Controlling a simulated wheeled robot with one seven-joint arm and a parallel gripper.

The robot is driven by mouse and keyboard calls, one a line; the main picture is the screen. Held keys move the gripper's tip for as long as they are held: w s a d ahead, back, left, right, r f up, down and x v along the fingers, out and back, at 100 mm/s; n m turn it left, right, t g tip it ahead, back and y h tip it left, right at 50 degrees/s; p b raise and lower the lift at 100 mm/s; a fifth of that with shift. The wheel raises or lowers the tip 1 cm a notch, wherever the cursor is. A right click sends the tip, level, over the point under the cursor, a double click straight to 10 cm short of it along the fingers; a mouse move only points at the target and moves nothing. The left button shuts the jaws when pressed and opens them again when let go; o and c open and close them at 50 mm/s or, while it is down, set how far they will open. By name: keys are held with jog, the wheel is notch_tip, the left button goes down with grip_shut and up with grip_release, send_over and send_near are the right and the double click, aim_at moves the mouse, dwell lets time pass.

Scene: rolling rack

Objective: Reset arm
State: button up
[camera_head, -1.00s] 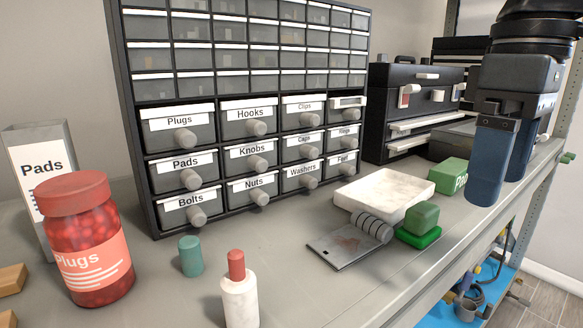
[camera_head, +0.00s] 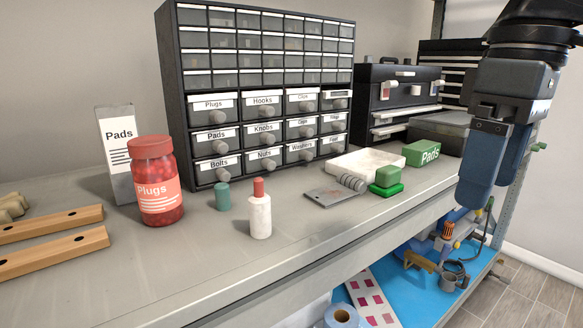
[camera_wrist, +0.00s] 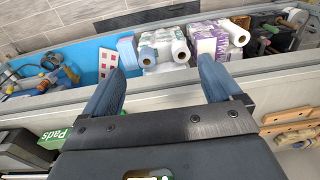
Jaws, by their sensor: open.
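My gripper (camera_head: 482,192) hangs at the right of the head view, in front of the grey shelf (camera_head: 120,265) edge. Its two blue fingers point down. In the wrist view my gripper (camera_wrist: 162,85) shows its fingers spread wide with nothing between them. Beyond the fingers the lower blue shelf holds paper rolls (camera_wrist: 163,46). The green Pads box (camera_head: 422,154) stands on the upper shelf, left of my gripper and apart from it.
The drawer cabinet (camera_head: 262,92) stands at the back. A red Plugs jar (camera_head: 158,185), white bottle (camera_head: 260,215), teal cylinder (camera_head: 222,196), white tray (camera_head: 350,166) and black toolbox (camera_head: 392,100) share the shelf. Wooden bars (camera_head: 50,252) lie at left. The front middle is clear.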

jog(key=w+a+f+m+t+y, duration=0.1)
jog(key=w+a+f+t+y, duration=0.15)
jog(key=a+y, duration=0.5)
jog(key=w+a+f+t+y, duration=0.25)
jog(key=a+y, duration=0.25)
jog(key=a, duration=0.5)
notch_tip(320, 180, down, 6)
jog(key=s+m+t+p, duration=0.1)
jog(key=m+t, duration=0.5)
jog(key=t, duration=0.1)
jog(key=s+d+f+m+t+h, duration=0.25)
jog(key=s+d+f+h, duration=0.25)
jog(key=s+f, duration=0.3)
jog(key=s+d+f+m+t+h, duration=0.2)
jog(key=s+d+f+m+h, duration=0.25)
jog(key=s+f, duration=0.45)
jog(key=s+d+n+g+h, duration=0.1)
jog(key=s+d+n, duration=0.2)
jog(key=s, duration=0.7)
jog(key=s+d+n+h+p, duration=0.1)
jog(key=s+d, duration=0.4)
jog(key=s, duration=0.5)
jog(key=r+n+h, duration=0.1)
jog(key=n, duration=0.1)
jog(key=shift+s+d+n+g+h, duration=0.3)
jog(key=shift+s+g, duration=0.05)
